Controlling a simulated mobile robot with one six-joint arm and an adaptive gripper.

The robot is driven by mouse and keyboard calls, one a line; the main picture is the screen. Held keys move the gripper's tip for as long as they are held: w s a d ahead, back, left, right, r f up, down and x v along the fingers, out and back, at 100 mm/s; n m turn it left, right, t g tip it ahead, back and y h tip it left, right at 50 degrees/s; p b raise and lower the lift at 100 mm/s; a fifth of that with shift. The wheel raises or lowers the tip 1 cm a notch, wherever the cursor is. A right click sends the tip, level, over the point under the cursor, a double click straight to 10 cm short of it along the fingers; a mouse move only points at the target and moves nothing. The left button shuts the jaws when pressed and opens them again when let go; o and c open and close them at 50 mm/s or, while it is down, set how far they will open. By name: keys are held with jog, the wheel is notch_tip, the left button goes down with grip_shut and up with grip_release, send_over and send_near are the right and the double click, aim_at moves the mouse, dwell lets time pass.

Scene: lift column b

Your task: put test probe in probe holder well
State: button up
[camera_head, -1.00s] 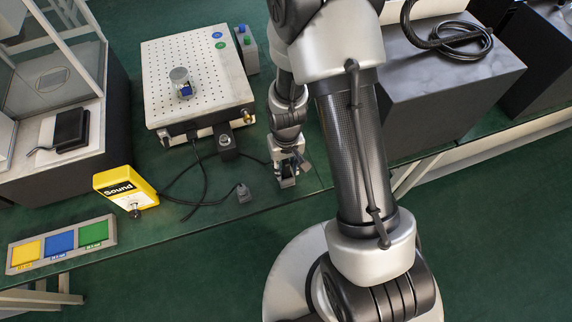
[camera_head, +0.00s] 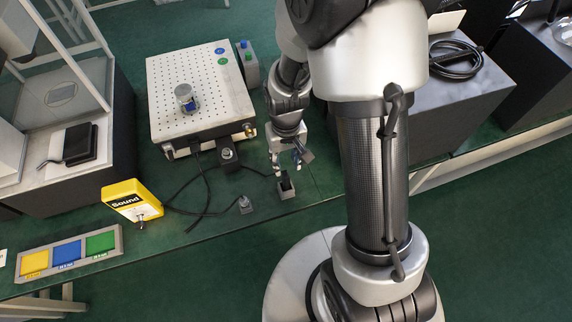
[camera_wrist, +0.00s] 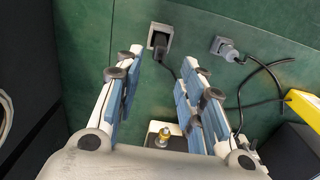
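The probe holder (camera_head: 288,194) is a small grey square block near the table's front edge. It also shows at the top of the wrist view (camera_wrist: 167,30). A black test probe (camera_wrist: 159,41) with a dark cable sits at its square opening; it appears to be inside, but I cannot tell how deep. In the head view the probe (camera_head: 285,184) is a small dark shape on the block. My gripper (camera_head: 287,165) is just behind the block, apart from it. In the wrist view its two blue-padded fingers (camera_wrist: 157,75) are spread, with nothing between them.
A grey plug-like piece (camera_head: 245,205) with a cable stands left of the holder. A yellow Sound box (camera_head: 131,200) and a tray of coloured pads (camera_head: 68,250) are further left. A perforated plate (camera_head: 205,110) is behind. Loose cables (camera_head: 205,195) cross the table.

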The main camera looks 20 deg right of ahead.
notch_tip(320, 180, up, 15)
jog(key=s+t, duration=0.2)
jog(key=s, duration=0.1)
jog(key=s+r+t, duration=0.2)
jog(key=s+r, duration=0.9)
jog(key=s, duration=0.1)
jog(key=shift+r+t, duration=0.15)
jog(key=shift+t, duration=0.15)
